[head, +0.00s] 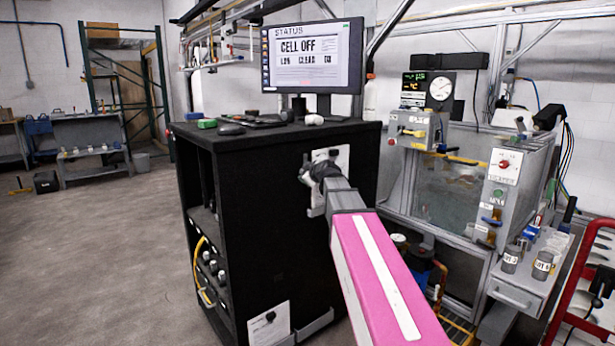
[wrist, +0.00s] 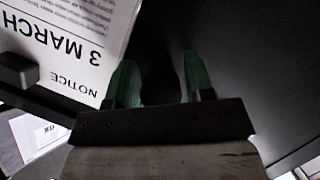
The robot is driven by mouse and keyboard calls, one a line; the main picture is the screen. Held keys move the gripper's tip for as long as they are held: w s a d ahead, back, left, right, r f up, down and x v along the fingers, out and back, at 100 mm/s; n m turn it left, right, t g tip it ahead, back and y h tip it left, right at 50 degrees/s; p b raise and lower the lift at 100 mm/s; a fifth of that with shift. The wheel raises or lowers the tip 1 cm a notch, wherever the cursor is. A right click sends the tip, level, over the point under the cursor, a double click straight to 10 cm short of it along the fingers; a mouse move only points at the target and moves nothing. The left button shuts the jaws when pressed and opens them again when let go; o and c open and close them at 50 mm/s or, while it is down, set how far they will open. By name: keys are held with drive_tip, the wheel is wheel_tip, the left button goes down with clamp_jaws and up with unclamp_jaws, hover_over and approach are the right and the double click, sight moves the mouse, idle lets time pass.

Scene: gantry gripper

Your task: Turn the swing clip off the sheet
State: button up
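A white sheet (head: 343,158) is on the right-hand face of the black cabinet, partly hidden behind my gripper (head: 318,172). In the wrist view the sheet (wrist: 75,40) is upside down at upper left and reads "NOTICE 3 MARCH". A dark block (wrist: 16,70) overlaps the sheet at the left edge; it may be part of the swing clip, but I cannot tell. In the wrist view my gripper (wrist: 162,78) has its green fingertips apart, beside the sheet. A dark shape shows between them; whether they touch it is unclear.
The black cabinet (head: 255,190) carries a monitor (head: 312,57) reading "CELL OFF". A second sheet (head: 268,328) is low on the cabinet. A machine enclosure (head: 450,190) and a red cart frame (head: 575,270) stand on the right.

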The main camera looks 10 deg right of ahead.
drive_tip(key=shift+o, duration=0.4)
drive_tip(key=shift+s+d+r, duration=0.1)
drive_tip(key=shift+s, duration=0.45)
drive_tip(key=v, duration=0.9)
drive_tip(key=shift+s+r, duration=0.15)
drive_tip(key=shift+s, duration=0.15)
drive_tip(key=shift+d, duration=0.1)
